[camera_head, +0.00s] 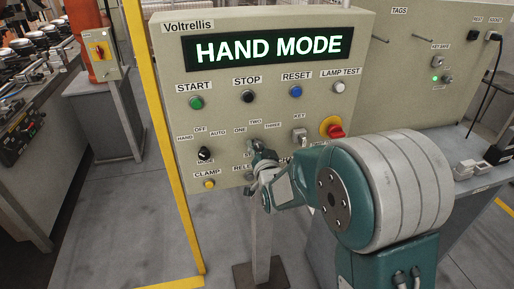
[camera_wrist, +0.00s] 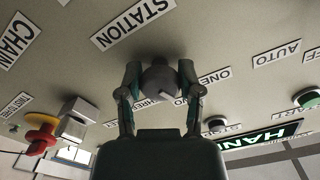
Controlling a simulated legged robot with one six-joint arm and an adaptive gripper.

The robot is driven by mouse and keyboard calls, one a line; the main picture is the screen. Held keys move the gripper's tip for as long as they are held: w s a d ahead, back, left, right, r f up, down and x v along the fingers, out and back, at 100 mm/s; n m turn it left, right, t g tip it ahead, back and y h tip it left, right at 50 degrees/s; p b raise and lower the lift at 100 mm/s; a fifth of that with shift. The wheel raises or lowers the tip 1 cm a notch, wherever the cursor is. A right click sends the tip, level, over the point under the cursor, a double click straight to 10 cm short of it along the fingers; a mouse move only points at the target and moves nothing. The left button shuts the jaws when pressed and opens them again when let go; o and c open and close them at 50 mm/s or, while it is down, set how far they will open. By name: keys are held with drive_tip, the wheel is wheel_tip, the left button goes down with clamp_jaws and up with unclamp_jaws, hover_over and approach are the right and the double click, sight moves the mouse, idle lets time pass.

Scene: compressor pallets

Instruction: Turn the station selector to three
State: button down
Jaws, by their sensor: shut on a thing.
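The station selector (camera_wrist: 160,82) is a dark round knob on the beige control panel (camera_head: 222,118). Labels ONE, TWO and THREE arc above it in the head view. My gripper (camera_wrist: 155,90) is shut on the knob, one finger on each side. In the head view my gripper (camera_head: 258,160) covers most of the selector and part of the STATION label. The wrist view is turned over, with the ONE label (camera_wrist: 212,80) right of the knob and THREE partly hidden behind it. I cannot tell for sure which position the knob points to.
The display (camera_head: 268,47) reads HAND MODE. The black mode selector (camera_head: 204,154) is to the left. A key switch (camera_head: 299,135) and a red-and-yellow rotary switch (camera_head: 333,128) are close on the right. A yellow post (camera_head: 165,140) stands along the panel's left edge.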

drive_tip(key=m, duration=0.6)
drive_tip(key=shift+r+m, duration=0.2)
drive_tip(key=shift+m, duration=0.1)
drive_tip(key=m, duration=0.5)
drive_tip(key=shift+m, duration=0.3)
drive_tip(key=shift+d+f, duration=0.1)
drive_tip(key=shift+c, duration=1.3)
unclamp_jaws()
drive_tip(key=shift+w+d, duration=0.1)
drive_tip(key=shift+s, duration=0.4)
drive_tip(key=v, duration=1.1)
